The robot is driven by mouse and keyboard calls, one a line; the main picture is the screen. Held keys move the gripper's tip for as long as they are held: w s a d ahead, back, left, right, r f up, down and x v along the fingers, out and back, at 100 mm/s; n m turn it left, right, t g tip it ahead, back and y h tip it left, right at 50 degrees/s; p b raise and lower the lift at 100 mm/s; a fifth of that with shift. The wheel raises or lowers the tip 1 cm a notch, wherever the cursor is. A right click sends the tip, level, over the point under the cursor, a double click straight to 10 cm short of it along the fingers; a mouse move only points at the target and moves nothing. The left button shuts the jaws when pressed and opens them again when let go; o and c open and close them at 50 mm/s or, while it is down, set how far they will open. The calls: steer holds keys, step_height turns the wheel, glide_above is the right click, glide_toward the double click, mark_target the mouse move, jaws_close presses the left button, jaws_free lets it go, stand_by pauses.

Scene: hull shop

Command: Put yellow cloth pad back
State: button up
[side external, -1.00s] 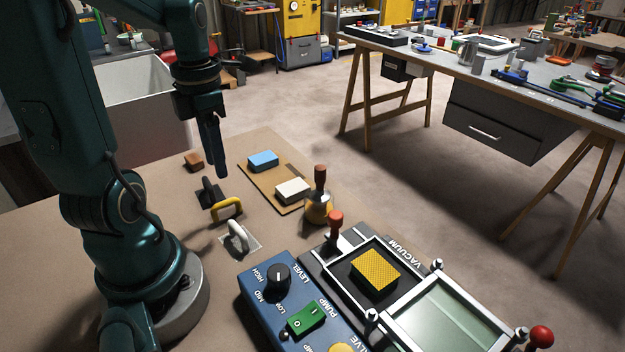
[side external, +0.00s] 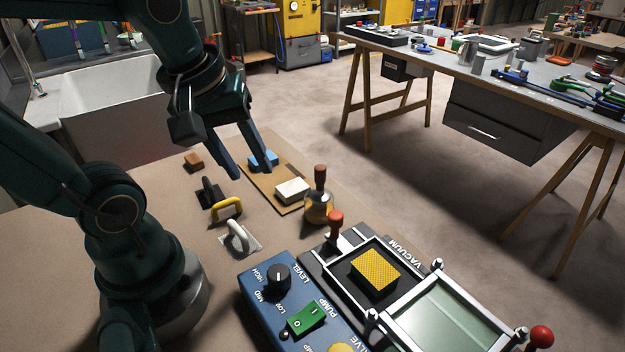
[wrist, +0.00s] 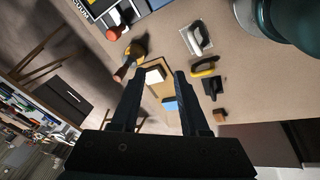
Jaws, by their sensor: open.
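The yellow cloth pad (side external: 375,277) lies in the dark recessed tray of the vacuum box (side external: 345,295) at the lower right. My gripper (side external: 253,174) is open and empty, above the table at the back, well to the upper left of the pad. A tan board (side external: 264,187) carries a blue block (side external: 262,158) and a white block (side external: 292,190). In the side view one finger partly covers the blue block. In the wrist view the board (wrist: 160,88), white block (wrist: 154,76) and blue block (wrist: 170,105) show between the open fingers (wrist: 157,78). The pad is not visible there.
A brush-like tool with a wooden handle (side external: 319,190) stands between the board and the vacuum box. Yellow-handled (side external: 227,208), white-handled (side external: 239,238) and dark trowels lie left of it. A brown block (side external: 194,161) sits farther back. A knob and green switch (side external: 306,317) top the blue panel.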

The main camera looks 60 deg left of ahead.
steer(key=d+m, duration=0.1)
steer(key=m, duration=0.2)
steer(key=d+m+t, duration=0.1)
steer(key=d+m, duration=0.1)
steer(key=m, duration=0.2)
steer(key=s+d+m+t+h, duration=0.1)
steer(key=m, duration=0.3)
steer(key=shift+s+d, duration=0.1)
steer(key=shift+d, duration=0.1)
